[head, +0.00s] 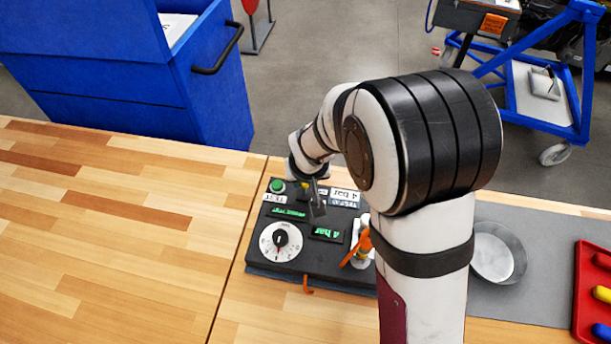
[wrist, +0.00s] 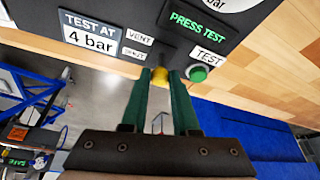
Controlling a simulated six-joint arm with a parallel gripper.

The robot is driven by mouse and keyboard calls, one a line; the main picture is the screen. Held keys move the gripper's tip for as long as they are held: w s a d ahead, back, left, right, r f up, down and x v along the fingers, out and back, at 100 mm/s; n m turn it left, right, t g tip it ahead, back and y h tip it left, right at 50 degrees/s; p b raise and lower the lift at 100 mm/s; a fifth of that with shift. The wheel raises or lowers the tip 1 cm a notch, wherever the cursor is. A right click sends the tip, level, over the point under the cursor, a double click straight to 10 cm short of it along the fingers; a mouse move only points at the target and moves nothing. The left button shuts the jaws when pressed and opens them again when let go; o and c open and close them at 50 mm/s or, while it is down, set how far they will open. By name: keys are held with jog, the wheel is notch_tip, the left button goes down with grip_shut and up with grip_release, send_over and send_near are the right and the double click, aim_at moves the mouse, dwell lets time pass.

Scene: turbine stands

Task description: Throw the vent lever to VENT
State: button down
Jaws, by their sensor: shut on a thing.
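The vent lever shows as a yellow grip (wrist: 160,76) in the wrist view, at the panel edge between the VENT and SHUT labels (wrist: 138,38) and the green TEST button (wrist: 197,74). My gripper (wrist: 161,82) is shut on it, one green finger on each side. The fingers hide much of the lever, and I cannot tell which label it points to. In the head view, the dark test box (head: 300,268) sits on the bench, with my gripper (head: 306,190) at its far edge, partly hidden by my wrist.
The box carries a white dial (head: 265,242), a green "4 bar" display (head: 327,234) and an orange-handled fitting (head: 354,250). A round metal dish (head: 497,253) and a red tray (head: 583,300) lie to the right. The wooden bench at left is clear. A blue cabinet (head: 215,100) stands behind.

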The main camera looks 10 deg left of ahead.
jog(key=c, duration=0.7)
grip_release()
jog(key=v, duration=1.5)
jog(key=shift+s+r, duration=0.1)
jog(key=shift+r, duration=0.3)
